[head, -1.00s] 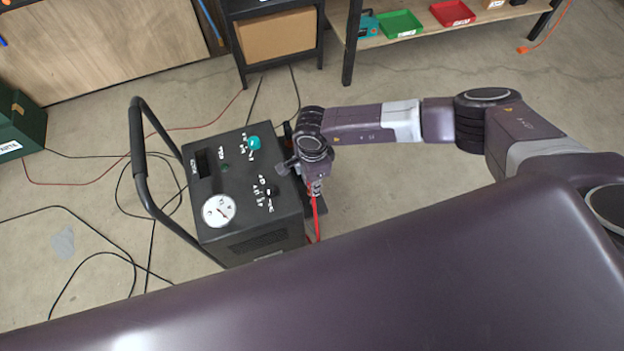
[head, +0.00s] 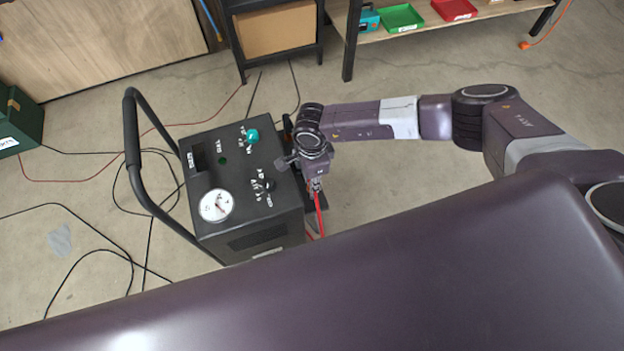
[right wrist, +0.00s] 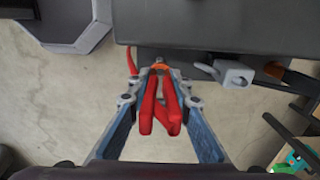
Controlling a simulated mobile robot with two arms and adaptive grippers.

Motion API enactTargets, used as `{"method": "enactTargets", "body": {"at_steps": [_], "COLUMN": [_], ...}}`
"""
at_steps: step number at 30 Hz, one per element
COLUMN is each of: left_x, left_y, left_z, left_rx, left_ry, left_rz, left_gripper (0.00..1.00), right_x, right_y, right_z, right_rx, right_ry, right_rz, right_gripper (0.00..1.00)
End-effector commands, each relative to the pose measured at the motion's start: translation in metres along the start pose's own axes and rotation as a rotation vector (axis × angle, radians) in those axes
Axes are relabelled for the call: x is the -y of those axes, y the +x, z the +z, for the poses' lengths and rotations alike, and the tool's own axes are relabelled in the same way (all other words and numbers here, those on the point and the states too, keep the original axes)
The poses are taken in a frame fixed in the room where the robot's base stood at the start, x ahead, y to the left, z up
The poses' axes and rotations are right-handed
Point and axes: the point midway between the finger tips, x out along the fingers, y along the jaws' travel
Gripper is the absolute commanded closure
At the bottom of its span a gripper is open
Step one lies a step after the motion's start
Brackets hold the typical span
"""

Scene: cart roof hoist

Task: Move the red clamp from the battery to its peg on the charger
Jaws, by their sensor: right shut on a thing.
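The charger (head: 232,236) is a dark box on the floor with a dial, a teal knob and a tall black handle. My right gripper (head: 317,184) is at the charger's right side and is shut on the red clamp (head: 320,212). In the right wrist view the red clamp (right wrist: 147,108) lies between the two fingers of my right gripper (right wrist: 160,86), its handles toward the camera. Its orange jaws (right wrist: 160,66) are close to the dark box edge; I cannot tell whether they touch a peg. The battery cannot be made out. My left gripper is not in view.
A grey block-shaped piece (right wrist: 232,74) sticks out beside the clamp, right of it. Black cables (head: 100,252) and a thin red cable lie on the floor left of the charger. A shelf with green (head: 401,18) and red trays stands at the back.

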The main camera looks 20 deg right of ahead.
Motion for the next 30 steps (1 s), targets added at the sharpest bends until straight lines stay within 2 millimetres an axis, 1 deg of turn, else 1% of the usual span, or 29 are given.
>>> {"method": "enactTargets", "body": {"at_steps": [1,3,9,30], "left_x": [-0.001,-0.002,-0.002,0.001], "left_y": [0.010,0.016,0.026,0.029], "left_z": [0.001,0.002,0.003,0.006], "left_rx": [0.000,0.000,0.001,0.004], "left_ry": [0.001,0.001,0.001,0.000], "left_rz": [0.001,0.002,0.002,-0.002], "left_gripper": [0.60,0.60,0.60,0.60], "right_x": [0.000,0.000,0.000,0.000], "right_y": [0.010,0.017,0.029,0.030], "right_z": [0.000,0.000,0.000,0.000], "right_rx": [0.000,0.000,0.001,0.001], "right_ry": [0.000,0.000,0.000,-0.001], "right_rz": [0.000,0.000,-0.001,0.000], "right_gripper": [1.00,1.00,1.00,1.00]}}
